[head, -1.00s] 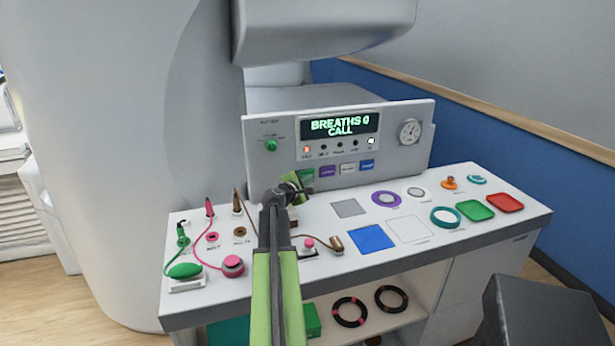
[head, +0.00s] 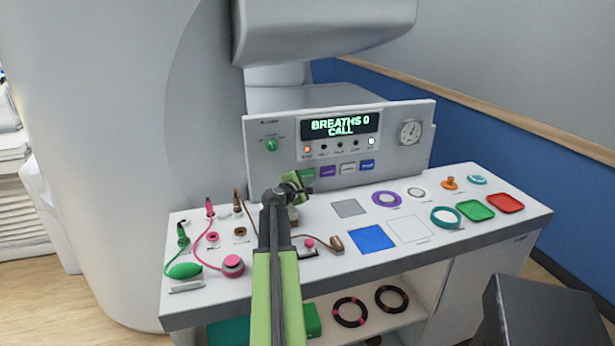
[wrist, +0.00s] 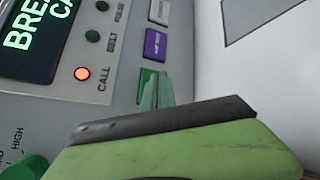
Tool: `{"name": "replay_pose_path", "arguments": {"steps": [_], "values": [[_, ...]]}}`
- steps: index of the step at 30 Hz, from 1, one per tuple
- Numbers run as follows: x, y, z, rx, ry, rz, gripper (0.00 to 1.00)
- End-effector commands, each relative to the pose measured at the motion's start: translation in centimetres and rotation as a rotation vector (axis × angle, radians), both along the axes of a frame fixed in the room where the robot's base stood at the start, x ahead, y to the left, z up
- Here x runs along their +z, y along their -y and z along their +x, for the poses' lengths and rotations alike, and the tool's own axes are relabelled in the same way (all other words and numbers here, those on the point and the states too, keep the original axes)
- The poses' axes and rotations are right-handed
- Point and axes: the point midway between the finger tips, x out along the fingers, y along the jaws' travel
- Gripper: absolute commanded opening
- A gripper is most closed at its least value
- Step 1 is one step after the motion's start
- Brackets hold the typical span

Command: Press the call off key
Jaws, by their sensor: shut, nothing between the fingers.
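The console (head: 400,165) has a row of keys under its display: green (head: 308,174), purple (head: 328,171), white (head: 348,169) and blue (head: 367,165). The display (head: 340,125) reads "BREATHS 0 CALL". The CALL lamp (wrist: 82,74) glows orange. The green key (wrist: 147,84) is nearest that lamp; its label is not readable, so I cannot confirm it is call off. My gripper (head: 298,184) is shut and empty, right at the green key and partly covering it. In the wrist view its finger lies just below the key; contact cannot be told.
A green knob (head: 271,144) and a dial (head: 410,132) flank the display. Plugs and a pink cable (head: 212,240) lie at the left of the worktop (head: 330,270). Coloured pads and rings (head: 386,198) lie to the right. A shelf below holds dark rings (head: 350,311).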

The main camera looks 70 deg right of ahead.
Motion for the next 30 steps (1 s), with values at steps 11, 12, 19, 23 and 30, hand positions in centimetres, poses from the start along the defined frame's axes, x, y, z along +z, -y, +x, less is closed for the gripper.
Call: {"name": "replay_pose_path", "arguments": {"steps": [11, 12, 19, 23, 30], "values": [[0.01, 0.49, 0.32, 0.0, 0.0, 0.0, 0.0], [0.01, 0.49, 0.32, 0.0, 0.0, 0.0, 0.0], [0.0, 0.64, 0.42, 0.0, 0.0, 0.0, 0.0], [0.01, 0.77, 0.51, 0.0, 0.0, 0.0, 0.0], [0.01, 0.99, 0.7, 0.0, 0.0, 0.0, 0.0]]}}
